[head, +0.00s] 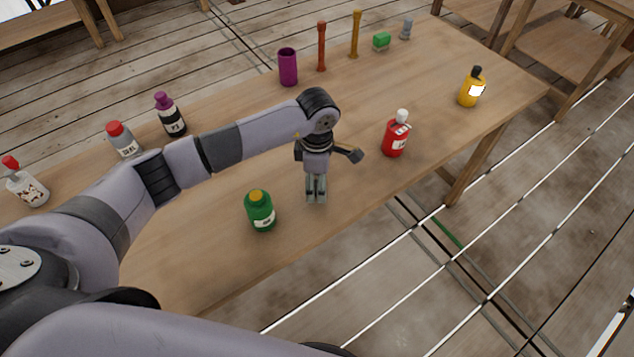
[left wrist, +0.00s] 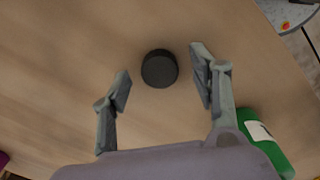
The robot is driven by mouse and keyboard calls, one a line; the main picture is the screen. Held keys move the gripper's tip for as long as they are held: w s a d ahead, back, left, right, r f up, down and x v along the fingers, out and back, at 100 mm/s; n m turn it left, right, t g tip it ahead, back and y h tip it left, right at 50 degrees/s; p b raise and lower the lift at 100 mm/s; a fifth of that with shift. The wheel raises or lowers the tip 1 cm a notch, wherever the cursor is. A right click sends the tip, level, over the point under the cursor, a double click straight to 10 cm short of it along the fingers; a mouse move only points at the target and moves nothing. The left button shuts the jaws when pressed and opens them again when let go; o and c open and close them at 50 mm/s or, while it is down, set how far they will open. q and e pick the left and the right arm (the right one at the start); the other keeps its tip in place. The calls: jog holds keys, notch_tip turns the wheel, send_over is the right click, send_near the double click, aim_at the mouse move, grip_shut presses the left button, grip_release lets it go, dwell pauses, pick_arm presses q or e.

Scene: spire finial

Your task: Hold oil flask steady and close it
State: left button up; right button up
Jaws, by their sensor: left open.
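A green bottle (head: 260,211) with a white label and a yellowish top stands upright near the table's front edge; I cannot tell if that top is a cap or an open mouth. Which bottle is the oil flask is not certain from its label. My left gripper (head: 316,201) points down over the table, just right of the green bottle. In the left wrist view a dark round cap-like disc (left wrist: 159,69) lies between the open, empty fingers, apart from both. The green bottle (left wrist: 262,140) shows there at the lower right. The disc is hidden in the head view. My right gripper is out of view.
A red bottle (head: 396,138) and a yellow bottle (head: 471,88) stand to the right on the table (head: 410,190). Three more bottles stand at the left. A purple cup (head: 288,67), upright posts and a green block (head: 381,41) line the back edge.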

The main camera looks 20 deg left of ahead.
pick_arm(q)
jog(key=shift+f, duration=0.4)
jog(key=c, duration=0.9)
jog(key=shift+o, duration=0.2)
jog(key=shift+r, duration=0.1)
notch_tip(320, 180, up, 20)
jog(key=b, duration=0.3)
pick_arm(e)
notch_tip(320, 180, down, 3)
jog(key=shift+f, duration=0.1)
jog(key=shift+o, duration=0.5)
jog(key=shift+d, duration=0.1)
